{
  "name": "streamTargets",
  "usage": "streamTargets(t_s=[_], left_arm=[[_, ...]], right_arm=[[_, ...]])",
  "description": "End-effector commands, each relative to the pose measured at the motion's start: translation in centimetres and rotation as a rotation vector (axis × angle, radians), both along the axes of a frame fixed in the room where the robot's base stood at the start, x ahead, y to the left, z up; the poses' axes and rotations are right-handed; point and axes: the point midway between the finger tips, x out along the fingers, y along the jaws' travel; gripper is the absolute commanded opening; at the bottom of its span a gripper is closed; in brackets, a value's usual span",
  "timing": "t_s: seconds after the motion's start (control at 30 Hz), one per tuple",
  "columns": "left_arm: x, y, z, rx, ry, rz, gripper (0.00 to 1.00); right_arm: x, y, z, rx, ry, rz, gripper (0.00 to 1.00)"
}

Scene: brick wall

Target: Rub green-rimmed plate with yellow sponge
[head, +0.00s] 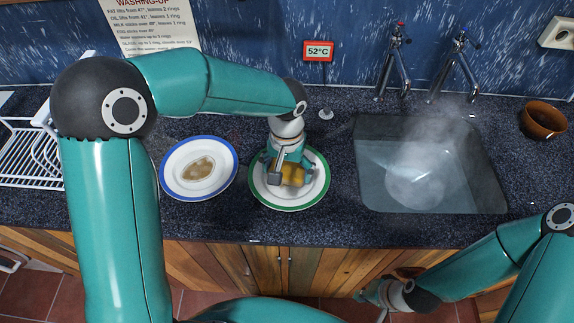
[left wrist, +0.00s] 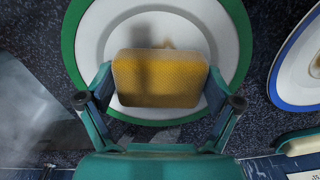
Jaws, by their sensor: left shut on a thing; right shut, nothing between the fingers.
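The green-rimmed plate (head: 318,192) lies on the dark counter left of the sink. It also shows in the left wrist view (left wrist: 236,65), with a brownish smear partly visible just beyond the sponge. My left gripper (head: 288,172) points down over this plate and is shut on the yellow sponge (left wrist: 160,80), one finger at each end. The sponge is over the plate's middle; I cannot tell whether it touches the surface. In the head view the sponge (head: 294,176) is partly hidden by the gripper. My right gripper (head: 378,299) is shut and empty, low in front of the cabinets.
A blue-rimmed plate (head: 222,184) with a brown smear lies to the left. A steaming sink (head: 470,185) with two taps is to the right, a brown bowl (head: 543,120) beyond it. A white dish rack (head: 25,150) stands at far left.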

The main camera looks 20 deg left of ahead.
Motion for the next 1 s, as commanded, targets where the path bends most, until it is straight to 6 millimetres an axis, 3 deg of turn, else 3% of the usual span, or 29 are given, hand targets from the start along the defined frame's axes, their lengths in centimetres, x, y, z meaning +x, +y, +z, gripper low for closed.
streamTargets(t_s=[0.2,0.43,1.0], left_arm=[[-1.4,-0.2,-0.1,0.000,0.000,0.001,0.63],[-1.4,-0.2,-0.3,-0.001,-0.001,0.001,0.63],[2.1,0.3,-0.6,0.000,0.000,0.000,0.63]], right_arm=[[0.0,0.0,-0.9,0.000,0.000,0.000,0.00],[0.0,0.0,-1.3,0.000,0.000,0.000,0.00],[0.0,0.0,-0.3,0.000,0.000,0.000,0.00]])
